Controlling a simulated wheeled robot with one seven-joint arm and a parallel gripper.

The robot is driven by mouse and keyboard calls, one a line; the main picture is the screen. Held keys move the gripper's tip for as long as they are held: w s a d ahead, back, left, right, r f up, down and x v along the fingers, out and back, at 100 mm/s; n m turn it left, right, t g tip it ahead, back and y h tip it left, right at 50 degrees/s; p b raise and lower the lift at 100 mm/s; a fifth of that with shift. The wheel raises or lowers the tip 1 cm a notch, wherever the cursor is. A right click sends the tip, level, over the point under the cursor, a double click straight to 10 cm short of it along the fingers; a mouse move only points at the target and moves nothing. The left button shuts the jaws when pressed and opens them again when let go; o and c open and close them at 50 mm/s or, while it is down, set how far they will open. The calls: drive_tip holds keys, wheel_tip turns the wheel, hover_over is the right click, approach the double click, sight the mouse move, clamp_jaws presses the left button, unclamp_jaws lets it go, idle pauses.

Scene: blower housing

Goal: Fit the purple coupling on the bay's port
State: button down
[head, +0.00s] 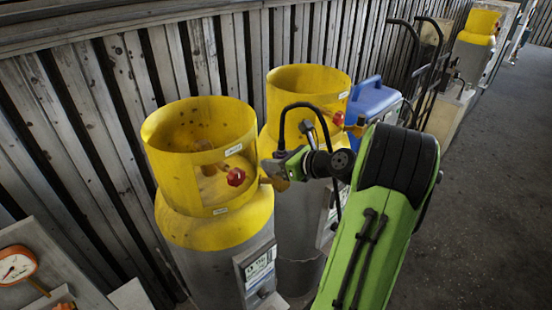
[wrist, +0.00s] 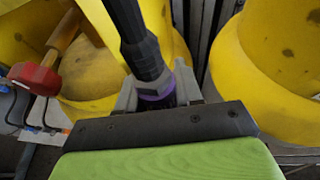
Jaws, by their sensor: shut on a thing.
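My gripper (wrist: 152,101) is shut on the purple coupling (wrist: 160,94) in the wrist view. The coupling shows as a purple band below a dark collar, with a black hose leading up from it. In the head view my gripper (head: 278,168) is at the right side of the front cylinder's yellow collar (head: 200,130); the black hose (head: 283,118) arcs above it, and the coupling cannot be made out. Inside a collar in the wrist view, a brass-coloured valve stem (wrist: 64,32) carries a red knob (wrist: 35,79). I cannot tell which opening is the bay's port.
A second yellow-collared cylinder (head: 308,84) stands behind the first. A blue case (head: 374,100) and a hand truck (head: 430,60) are farther back. A slatted wall (head: 80,120) runs along the left. An orange gauge (head: 17,266) is at the lower left. Floor at right is clear.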

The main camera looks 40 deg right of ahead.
drive_tip(key=shift+f, duration=0.55)
drive_tip(key=c, duration=0.7)
unclamp_jaws()
drive_tip(key=shift+o, duration=0.2)
drive_tip(key=v, duration=1.6)
drive_tip(key=shift+p, duration=0.35)
drive_tip(key=shift+w, duration=0.1)
